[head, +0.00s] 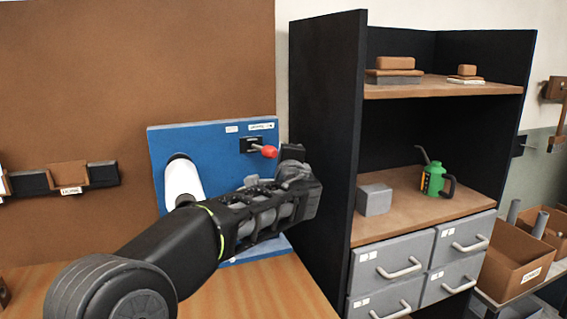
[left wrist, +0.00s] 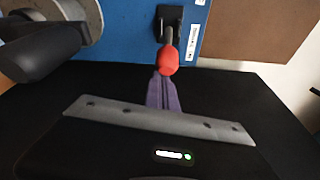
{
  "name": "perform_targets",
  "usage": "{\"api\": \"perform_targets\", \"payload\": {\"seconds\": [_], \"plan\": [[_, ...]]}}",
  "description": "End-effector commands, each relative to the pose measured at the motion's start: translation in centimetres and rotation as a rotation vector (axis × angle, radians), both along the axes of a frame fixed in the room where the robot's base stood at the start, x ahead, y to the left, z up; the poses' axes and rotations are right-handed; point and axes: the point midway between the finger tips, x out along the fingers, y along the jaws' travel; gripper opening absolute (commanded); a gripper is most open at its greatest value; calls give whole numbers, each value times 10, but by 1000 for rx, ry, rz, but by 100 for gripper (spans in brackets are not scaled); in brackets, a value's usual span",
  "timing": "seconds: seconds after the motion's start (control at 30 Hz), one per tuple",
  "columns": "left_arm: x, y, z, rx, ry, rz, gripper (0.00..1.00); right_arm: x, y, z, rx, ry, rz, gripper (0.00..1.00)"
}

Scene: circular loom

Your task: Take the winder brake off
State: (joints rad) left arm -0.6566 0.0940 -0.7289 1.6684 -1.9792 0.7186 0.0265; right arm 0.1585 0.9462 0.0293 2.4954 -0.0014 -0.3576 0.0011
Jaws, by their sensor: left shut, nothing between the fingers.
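The winder brake is a lever with a red knob (head: 268,151) on a black mount (head: 250,145), fixed high on the blue panel (head: 205,145). The lever sticks out from the panel. My left gripper (head: 292,154) is just right of the knob in the head view, its fingers shut and empty. In the left wrist view the red knob (left wrist: 168,60) stands right at the tips of the closed purple-grey fingers (left wrist: 163,92); I cannot tell whether they touch. The black mount (left wrist: 170,20) shows behind it. My right gripper is not in view.
A white roller (head: 182,180) sticks out of the panel left of the brake. A dark shelf unit (head: 325,130) stands close on the right, with a green oil can (head: 434,180), a grey block (head: 374,200) and drawers. Wooden bench (head: 265,295) below.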

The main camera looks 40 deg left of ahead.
Motion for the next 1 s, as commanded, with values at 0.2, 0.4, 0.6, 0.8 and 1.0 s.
{"api": "perform_targets", "payload": {"seconds": [0.2, 0.4, 0.6, 0.8, 1.0], "plan": [[-12, 8, -6, -5, -5, -100, 0, 0, 0, -27, 0, -1, 0, 37], [-26, 13, -3, -2, -5, -235, 0, 0, 0, -42, -1, -1, 1, 37], [-34, 16, -2, -1, -1, -251, 0, 0, 0, -48, -1, -1, 1, 37], [-37, 17, 0, -1, -1, -251, 0, 0, 0, -50, -1, -1, 1, 37], [-37, 17, 0, -1, -1, -252, 0, 0, 0, -50, -1, -1, 1, 37]]}}
